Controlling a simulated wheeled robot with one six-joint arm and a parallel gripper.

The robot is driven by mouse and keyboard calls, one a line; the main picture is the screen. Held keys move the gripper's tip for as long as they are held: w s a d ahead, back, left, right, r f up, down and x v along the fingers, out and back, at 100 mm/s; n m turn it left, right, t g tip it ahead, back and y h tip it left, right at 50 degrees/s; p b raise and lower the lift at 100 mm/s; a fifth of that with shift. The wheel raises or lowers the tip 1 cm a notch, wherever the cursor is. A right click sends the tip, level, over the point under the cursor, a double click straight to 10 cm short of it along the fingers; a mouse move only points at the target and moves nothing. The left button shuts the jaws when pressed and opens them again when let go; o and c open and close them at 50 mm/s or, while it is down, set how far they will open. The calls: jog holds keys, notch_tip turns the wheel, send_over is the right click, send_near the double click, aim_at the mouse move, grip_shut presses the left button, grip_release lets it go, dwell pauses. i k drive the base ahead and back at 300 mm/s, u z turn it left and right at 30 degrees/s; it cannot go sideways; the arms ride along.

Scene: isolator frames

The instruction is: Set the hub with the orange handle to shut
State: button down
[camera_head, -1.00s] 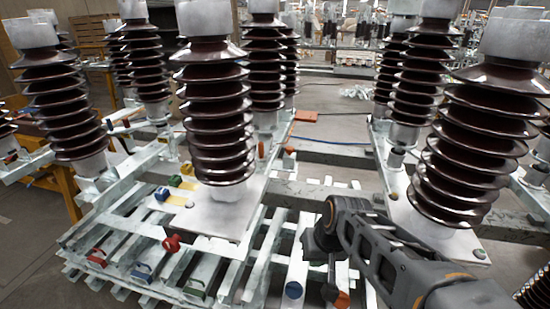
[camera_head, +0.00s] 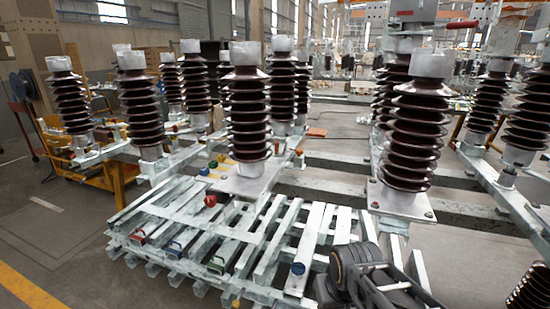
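A small orange handle-like part (camera_head: 299,152) shows behind the middle insulator, too small to tell its position. An orange-yellow piece (camera_head: 236,303) shows at the bottom edge of the slatted frame; I cannot tell which of these is the task's hub. Other coloured fittings are a red knob (camera_head: 210,201), a blue round cap (camera_head: 297,269), and red (camera_head: 138,237), blue (camera_head: 175,247) and green (camera_head: 216,265) handles along the frame's front. My dark grey arm rises at bottom centre-right over the frame's right end. My gripper's fingers are not visible.
Tall brown ribbed insulators (camera_head: 247,115) stand on the metal beams, one close behind my arm (camera_head: 414,140). A yellow cart (camera_head: 92,180) stands at left. An orange flat box (camera_head: 317,132) lies behind. Open floor (camera_head: 60,235) lies at left, with a yellow line.

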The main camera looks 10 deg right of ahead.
aim_at(280, 142)
jog(key=u, duration=1.1)
jog(key=i, duration=0.7)
jog(key=z, duration=0.9)
